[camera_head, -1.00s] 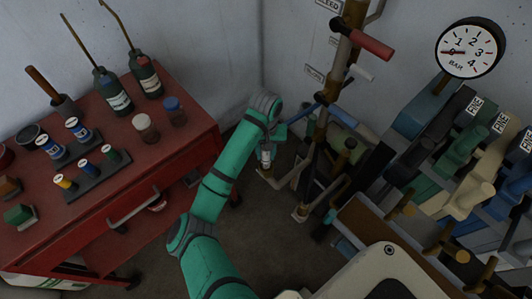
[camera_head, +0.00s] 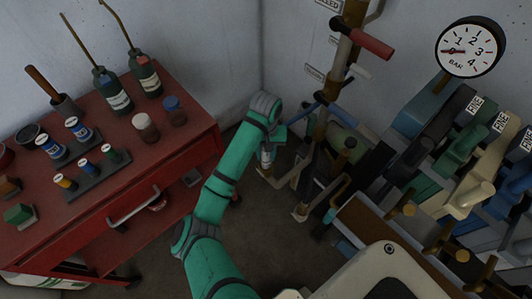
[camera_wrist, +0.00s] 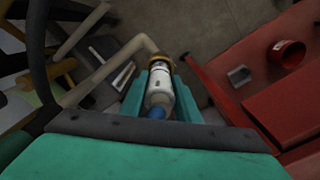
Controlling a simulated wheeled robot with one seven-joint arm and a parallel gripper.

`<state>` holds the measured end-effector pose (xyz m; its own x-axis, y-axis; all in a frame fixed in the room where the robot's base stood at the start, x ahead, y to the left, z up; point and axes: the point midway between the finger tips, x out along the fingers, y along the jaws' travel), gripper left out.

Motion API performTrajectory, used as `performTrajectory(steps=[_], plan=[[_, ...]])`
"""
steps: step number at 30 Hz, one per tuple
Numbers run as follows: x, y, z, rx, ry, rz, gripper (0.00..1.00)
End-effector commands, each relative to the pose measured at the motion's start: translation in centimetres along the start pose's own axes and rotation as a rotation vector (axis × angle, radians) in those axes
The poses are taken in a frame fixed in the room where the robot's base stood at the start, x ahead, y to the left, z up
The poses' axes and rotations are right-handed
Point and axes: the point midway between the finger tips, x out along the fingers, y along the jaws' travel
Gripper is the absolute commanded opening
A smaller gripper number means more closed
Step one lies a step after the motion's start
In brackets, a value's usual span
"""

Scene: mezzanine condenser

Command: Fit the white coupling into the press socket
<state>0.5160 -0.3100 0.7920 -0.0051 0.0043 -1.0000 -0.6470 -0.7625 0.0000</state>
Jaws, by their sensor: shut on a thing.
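The white coupling (camera_wrist: 160,88) is a short white cylinder with dark marks and a blue end nearest the wrist camera. My gripper (camera_wrist: 158,98) is shut on it, with one green finger along each side. In the head view my gripper (camera_head: 271,147) points down, and the coupling (camera_head: 266,157) shows small below it. The far end of the coupling meets a brass ring (camera_wrist: 158,62) at the end of a beige pipe, which looks like the press socket (camera_head: 265,171). The two are in line, but I cannot tell how deep the coupling sits.
A red cart (camera_head: 186,90) with bottles and small parts stands on the left. Upright pipework with a red handle (camera_head: 371,47) rises close right of my gripper. Several valve levers and a gauge (camera_head: 469,48) are farther right. Dark floor (camera_head: 150,240) lies between.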

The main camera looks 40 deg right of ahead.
Motion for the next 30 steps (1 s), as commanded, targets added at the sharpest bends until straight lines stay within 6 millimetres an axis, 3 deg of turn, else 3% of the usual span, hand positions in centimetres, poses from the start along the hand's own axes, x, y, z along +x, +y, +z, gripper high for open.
performTrajectory(steps=[30], plan=[[2.2,0.0,0.0,0.000,0.000,0.000,0.00]])
